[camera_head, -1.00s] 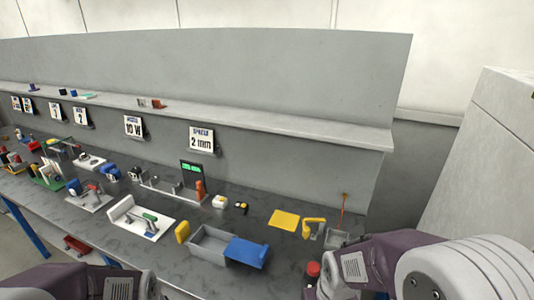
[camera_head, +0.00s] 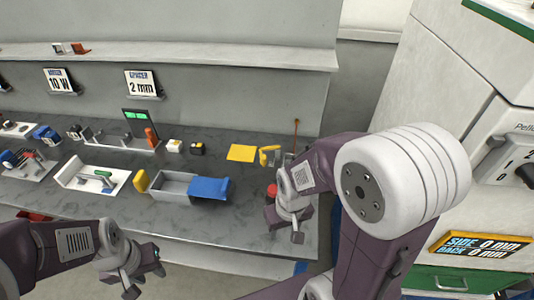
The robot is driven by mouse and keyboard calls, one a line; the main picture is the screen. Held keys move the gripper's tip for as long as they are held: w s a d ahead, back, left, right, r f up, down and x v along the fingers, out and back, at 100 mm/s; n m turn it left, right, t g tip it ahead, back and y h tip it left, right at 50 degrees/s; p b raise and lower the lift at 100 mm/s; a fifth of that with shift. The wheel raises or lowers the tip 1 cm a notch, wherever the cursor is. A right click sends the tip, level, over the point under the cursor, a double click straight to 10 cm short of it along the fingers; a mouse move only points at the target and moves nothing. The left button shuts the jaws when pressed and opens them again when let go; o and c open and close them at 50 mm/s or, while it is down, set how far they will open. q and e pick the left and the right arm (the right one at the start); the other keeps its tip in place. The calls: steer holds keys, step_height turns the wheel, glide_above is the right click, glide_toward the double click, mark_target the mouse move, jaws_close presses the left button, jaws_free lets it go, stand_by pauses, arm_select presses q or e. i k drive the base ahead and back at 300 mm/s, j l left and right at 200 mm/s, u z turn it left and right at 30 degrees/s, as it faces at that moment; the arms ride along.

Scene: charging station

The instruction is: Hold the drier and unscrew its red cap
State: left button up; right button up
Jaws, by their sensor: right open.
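A red cap (camera_head: 271,190) shows near the right end of the grey workbench, just left of my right gripper. The drier's body under it is mostly hidden behind that gripper. My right gripper (camera_head: 284,227) is open, its fingers pointing down over the front right of the bench. In this view it overlaps the drier's place; I cannot tell whether it touches it. My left gripper (camera_head: 144,280) is open and empty, low in front of the bench edge, well left of the drier.
A grey bin with a blue flap (camera_head: 209,188) and a yellow block (camera_head: 141,181) stands left of the cap. Behind are a yellow sheet (camera_head: 241,153) and a yellow bent piece (camera_head: 268,155). A white cabinet (camera_head: 455,70) stands right.

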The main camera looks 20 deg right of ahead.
mark_target(269, 201)
steer(key=i+j+z, duration=0.2)
steer(key=j+z, duration=0.15)
steer(key=j, duration=0.25)
steer(key=i+j+z, duration=0.1)
steer(key=j+z, duration=0.3)
steer(key=j, duration=0.25)
steer(key=j+z, duration=0.35)
steer(key=j, duration=0.3)
